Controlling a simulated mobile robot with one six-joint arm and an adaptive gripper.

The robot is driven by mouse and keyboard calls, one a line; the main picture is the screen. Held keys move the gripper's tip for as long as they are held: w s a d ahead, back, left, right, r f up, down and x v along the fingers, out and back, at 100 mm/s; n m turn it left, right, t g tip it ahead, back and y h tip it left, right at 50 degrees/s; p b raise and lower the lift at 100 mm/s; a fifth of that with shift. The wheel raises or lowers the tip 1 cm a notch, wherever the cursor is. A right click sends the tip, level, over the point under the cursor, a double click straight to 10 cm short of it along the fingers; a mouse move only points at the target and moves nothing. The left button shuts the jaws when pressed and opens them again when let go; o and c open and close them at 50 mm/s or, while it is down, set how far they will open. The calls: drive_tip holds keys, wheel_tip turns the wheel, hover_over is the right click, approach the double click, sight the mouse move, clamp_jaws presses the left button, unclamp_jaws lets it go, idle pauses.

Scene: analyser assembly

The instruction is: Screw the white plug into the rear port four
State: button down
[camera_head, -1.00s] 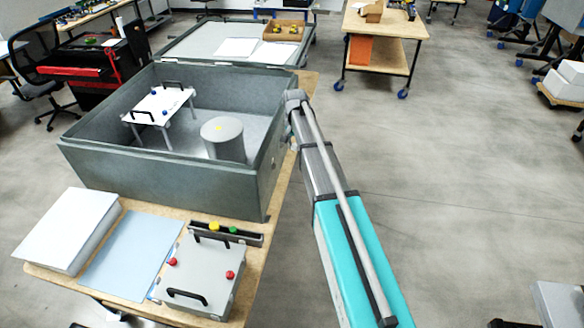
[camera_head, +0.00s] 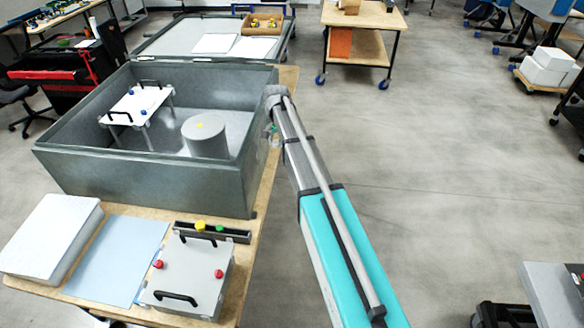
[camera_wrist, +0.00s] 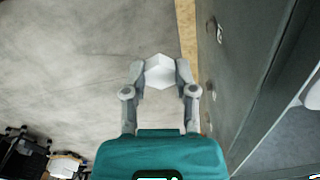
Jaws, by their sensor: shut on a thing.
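My gripper (camera_wrist: 160,82) is shut on the white plug (camera_wrist: 159,70), a faceted white piece held between the fingertips in the wrist view. The grey analyser box (camera_head: 140,182) stands open on the bench in the head view. In the wrist view its outer wall (camera_wrist: 240,70) runs along the right, with small round ports (camera_wrist: 211,115) in it. The plug is apart from this wall, to its left. I cannot tell which port is number four. In the head view my gripper is at the box's right side, too small and covered to make out clearly.
A wooden bench edge (camera_wrist: 187,40) runs along the box wall. In front of the box are a lid plate with black handles (camera_head: 190,275), a blue sheet (camera_head: 118,260) and a white block (camera_head: 50,238).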

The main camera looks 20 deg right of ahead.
wheel_tip(320, 180, down, 11)
drive_tip(key=a+m+y+b, duration=0.1)
drive_tip(key=m+y+b, duration=0.55)
drive_tip(key=b, duration=0.85)
drive_tip(key=d+f+m+t+y+b, duration=0.2)
drive_tip(key=d+t+y+b, duration=0.4)
drive_tip(key=b, duration=1.1)
drive_tip(key=shift+w+f+t+y, duration=0.2)
drive_tip(key=shift+f+t+y, duration=0.35)
drive_tip(key=shift+y, duration=1.2)
drive_tip(key=shift+w+a+r+m, duration=0.1)
drive_tip(key=shift+a+m, duration=0.05)
drive_tip(key=shift+m, duration=0.1)
